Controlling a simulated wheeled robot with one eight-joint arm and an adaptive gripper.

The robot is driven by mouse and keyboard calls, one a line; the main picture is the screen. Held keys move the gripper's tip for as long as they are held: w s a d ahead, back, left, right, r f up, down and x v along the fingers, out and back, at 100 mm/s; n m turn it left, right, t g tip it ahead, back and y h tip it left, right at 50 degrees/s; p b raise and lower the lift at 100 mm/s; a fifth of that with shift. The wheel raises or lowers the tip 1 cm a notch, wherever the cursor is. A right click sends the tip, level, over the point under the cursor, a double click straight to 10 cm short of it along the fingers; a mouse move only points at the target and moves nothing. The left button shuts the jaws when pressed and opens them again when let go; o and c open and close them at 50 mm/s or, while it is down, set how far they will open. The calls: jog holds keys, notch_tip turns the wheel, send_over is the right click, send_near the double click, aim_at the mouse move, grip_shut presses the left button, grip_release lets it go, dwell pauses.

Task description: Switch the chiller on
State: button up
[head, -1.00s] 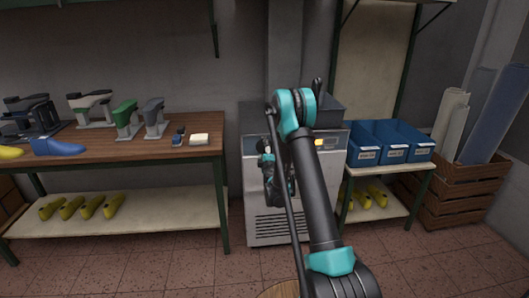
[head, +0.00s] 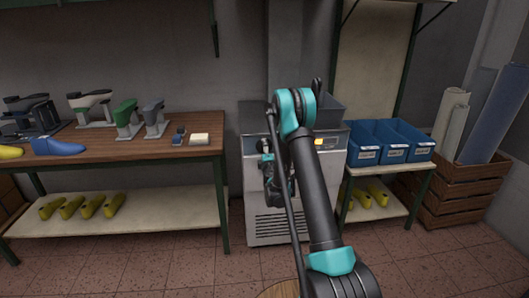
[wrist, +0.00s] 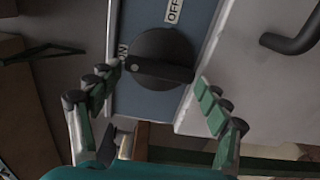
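The chiller (head: 282,225) is a grey metal cabinet at the middle of the head view, partly hidden behind my arm. The wrist view shows its black round knob (wrist: 163,57) on a blue-grey panel (wrist: 150,103). An OFF label (wrist: 174,10) is above the knob and an ON label (wrist: 122,52) is at its left. The knob's raised bar lies nearly crosswise, its left end by ON. My gripper (wrist: 157,79) is open, with one finger on each side of the knob; I cannot tell whether they touch it.
A wooden workbench (head: 190,151) stands left of the chiller. Blue bins (head: 392,152) sit on a stand at its right, beside a wooden crate (head: 455,190) with rolls. A dark curved handle (wrist: 295,38) is right of the knob. Floor in front of the workbench is clear.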

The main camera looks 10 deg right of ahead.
jog(key=shift+o, duration=1.3)
notch_tip(320, 180, up, 10)
jog(key=shift+r, duration=0.1)
